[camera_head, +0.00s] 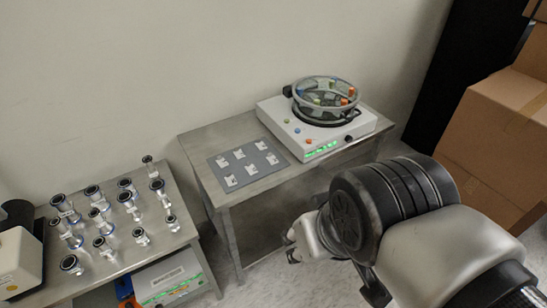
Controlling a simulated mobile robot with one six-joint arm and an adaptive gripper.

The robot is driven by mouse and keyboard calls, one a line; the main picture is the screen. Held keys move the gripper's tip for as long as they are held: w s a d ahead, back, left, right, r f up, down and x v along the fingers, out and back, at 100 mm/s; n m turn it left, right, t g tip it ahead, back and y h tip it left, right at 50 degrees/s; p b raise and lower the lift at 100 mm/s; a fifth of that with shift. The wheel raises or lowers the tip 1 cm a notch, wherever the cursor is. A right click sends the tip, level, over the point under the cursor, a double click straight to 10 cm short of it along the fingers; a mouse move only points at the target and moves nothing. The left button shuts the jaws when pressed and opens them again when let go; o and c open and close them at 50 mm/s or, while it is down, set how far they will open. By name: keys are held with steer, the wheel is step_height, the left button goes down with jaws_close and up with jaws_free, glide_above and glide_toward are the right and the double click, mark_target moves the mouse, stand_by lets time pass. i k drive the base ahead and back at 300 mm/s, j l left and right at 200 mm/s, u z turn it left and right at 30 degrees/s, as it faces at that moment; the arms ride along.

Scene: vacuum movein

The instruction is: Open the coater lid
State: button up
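The coater (285,125) is a white box on the right-hand table, with a green lit display and small coloured buttons on its front. A round, clear chamber with a dark rim stands on it. Its lid (327,91) appears to lie flat on top, with several orange, blue and green pieces on or under it. My gripper (292,242) is in front of and below the coater, apart from it, near the table's right front side. My arm's thick wrist hides most of it, so its fingers are unclear.
The metal table (230,200) also holds a grey plate (247,164) with several small white samples. A second table (180,237) at left carries several metal vacuum fittings (100,218). Cardboard boxes (500,130) are stacked at right. A wall stands behind the coater.

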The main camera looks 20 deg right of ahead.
mark_target(305, 83)
steer(key=i+l+z, duration=0.7)
steer(key=i+l, duration=0.05)
steer(key=l, duration=0.05)
